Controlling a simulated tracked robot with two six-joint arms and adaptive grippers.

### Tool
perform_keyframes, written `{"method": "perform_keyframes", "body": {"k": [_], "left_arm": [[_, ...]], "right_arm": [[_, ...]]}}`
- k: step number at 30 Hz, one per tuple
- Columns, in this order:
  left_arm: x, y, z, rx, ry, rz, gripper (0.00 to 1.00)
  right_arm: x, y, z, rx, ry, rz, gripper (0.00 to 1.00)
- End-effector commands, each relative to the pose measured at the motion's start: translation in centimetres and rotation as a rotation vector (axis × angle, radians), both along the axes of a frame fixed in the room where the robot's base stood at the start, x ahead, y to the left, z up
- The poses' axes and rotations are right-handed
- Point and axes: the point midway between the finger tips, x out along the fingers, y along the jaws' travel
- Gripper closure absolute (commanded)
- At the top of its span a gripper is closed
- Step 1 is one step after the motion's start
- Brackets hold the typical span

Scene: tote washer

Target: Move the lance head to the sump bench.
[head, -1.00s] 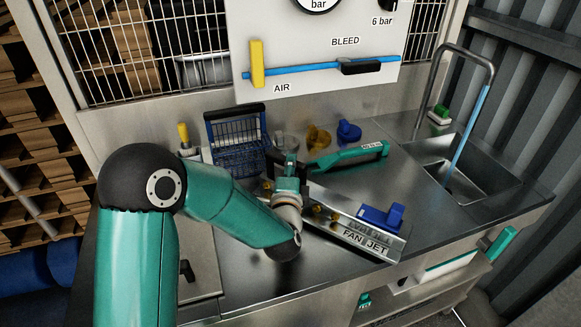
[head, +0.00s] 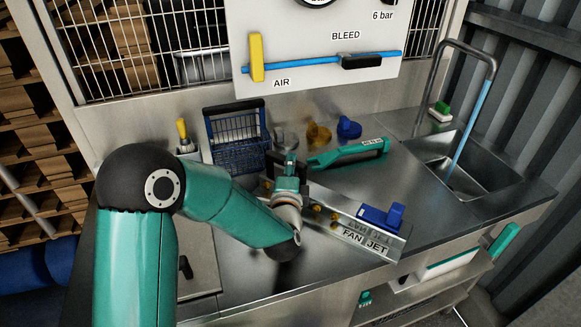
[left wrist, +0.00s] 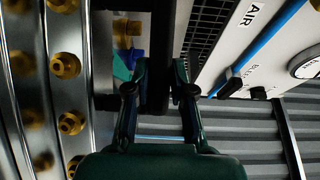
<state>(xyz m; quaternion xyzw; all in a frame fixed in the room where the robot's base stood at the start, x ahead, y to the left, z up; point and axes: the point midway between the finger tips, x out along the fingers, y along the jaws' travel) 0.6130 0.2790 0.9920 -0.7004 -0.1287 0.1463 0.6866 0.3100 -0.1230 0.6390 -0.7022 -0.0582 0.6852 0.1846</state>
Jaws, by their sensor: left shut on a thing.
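My left gripper (head: 288,168) is low over the steel bench (head: 275,270), between the blue basket and the FAN JET rack. In the left wrist view its fingers (left wrist: 160,88) are closed on a dark, bar-like thing (left wrist: 160,45). Its shape is mostly hidden, and I cannot tell for sure that it is the lance head. A teal tool with a label (head: 350,153) lies just beyond the gripper to the right. A grey round thing (head: 286,136) shows behind the gripper. No sign names the sump bench; a sink (head: 470,165) is set into the bench at the right. My right gripper is out of view.
A blue basket (head: 236,157) stands left of the gripper. The FAN JET rack (head: 375,242) with brass nozzles and a blue block (head: 382,216) lies to the right. Yellow (head: 318,134) and blue (head: 348,128) pieces stand behind. The front left of the bench is clear.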

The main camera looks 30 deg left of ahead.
Motion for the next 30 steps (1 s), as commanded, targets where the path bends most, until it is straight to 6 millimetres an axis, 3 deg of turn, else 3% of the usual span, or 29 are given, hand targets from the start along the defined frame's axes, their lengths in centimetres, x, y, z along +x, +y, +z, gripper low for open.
{"method": "perform_keyframes", "body": {"k": [9, 10, 14, 21, 30], "left_arm": [[0.07, 0.04, 0.28, -0.002, -0.011, 0.001, 1.0], [0.07, 0.04, 0.27, -0.002, -0.011, 0.001, 0.72], [0.05, 0.03, 0.18, -0.001, -0.008, 0.001, 0.51], [0.02, 0.02, -0.01, -0.001, -0.004, 0.001, 0.48], [-0.03, 0.0, -0.27, 0.0, 0.004, 0.0, 0.0]], "right_arm": [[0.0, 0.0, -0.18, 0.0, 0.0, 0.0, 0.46], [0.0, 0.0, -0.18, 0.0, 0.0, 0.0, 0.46], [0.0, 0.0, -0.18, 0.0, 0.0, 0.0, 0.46], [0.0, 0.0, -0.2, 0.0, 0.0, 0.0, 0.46], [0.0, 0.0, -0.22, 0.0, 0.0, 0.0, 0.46]]}}
